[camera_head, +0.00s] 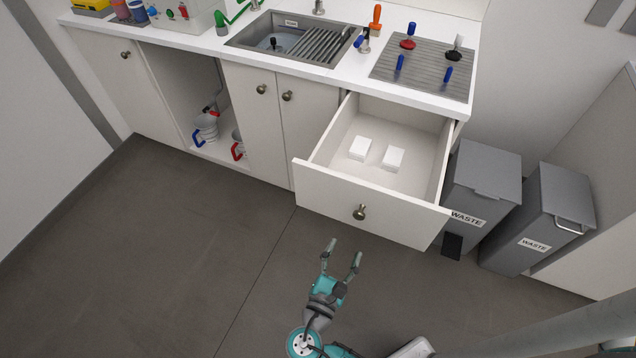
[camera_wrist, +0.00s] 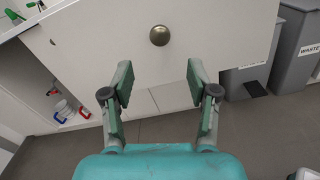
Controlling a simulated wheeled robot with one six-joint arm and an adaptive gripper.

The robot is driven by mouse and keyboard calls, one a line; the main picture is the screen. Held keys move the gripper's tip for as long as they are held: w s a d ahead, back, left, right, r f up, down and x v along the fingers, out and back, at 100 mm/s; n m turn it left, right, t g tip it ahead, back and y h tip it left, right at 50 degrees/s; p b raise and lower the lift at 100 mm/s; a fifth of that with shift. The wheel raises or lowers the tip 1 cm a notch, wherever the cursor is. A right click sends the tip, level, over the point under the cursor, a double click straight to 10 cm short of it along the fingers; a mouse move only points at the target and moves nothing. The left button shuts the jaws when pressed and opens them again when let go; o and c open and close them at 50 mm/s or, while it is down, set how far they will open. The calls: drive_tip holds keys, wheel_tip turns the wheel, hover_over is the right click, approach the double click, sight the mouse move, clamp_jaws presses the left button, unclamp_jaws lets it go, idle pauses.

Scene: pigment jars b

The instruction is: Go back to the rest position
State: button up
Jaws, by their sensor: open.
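My gripper (camera_head: 343,254) is open and empty, in front of the pulled-out drawer (camera_head: 365,207) in the head view. Its two fingers stand apart below the round drawer knob (camera_head: 360,212) and do not touch it. In the wrist view my gripper (camera_wrist: 160,90) shows spread fingers, with the knob (camera_wrist: 160,36) beyond and above them on the white drawer front (camera_wrist: 100,45). Two white blocks, one at left (camera_head: 360,148) and one at right (camera_head: 393,158), lie inside the open drawer.
Two grey waste bins (camera_head: 486,180) (camera_head: 545,215) stand right of the drawer. The counter holds a sink (camera_head: 290,38) and a grey ridged mat (camera_head: 425,70) with coloured-handled tools. Jugs (camera_head: 206,127) sit in the open cupboard. The floor (camera_head: 150,250) at left is clear.

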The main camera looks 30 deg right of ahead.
drive_tip(key=s+d+f+m+g+y, duration=0.1)
drive_tip(key=s+f+m+y, duration=0.5)
drive_tip(key=s+f+y, duration=0.55)
drive_tip(key=s+a+r+m+t+y, duration=0.1)
drive_tip(key=s+r+m, duration=0.3)
drive_tip(key=r, duration=0.3)
drive_tip(key=s+a+r+m+t, duration=0.2)
drive_tip(key=s+r+m, duration=0.2)
drive_tip(key=r+m, duration=0.3)
drive_tip(key=s+a+r+m+t+y, duration=0.1)
drive_tip(key=s+r+m, duration=0.3)
drive_tip(key=r, duration=0.4)
drive_tip(key=shift+s+a+m+t+y, duration=0.3)
drive_tip(key=shift+m+t, duration=0.2)
drive_tip(key=shift+m, duration=0.3)
drive_tip(key=shift+d, duration=0.1)
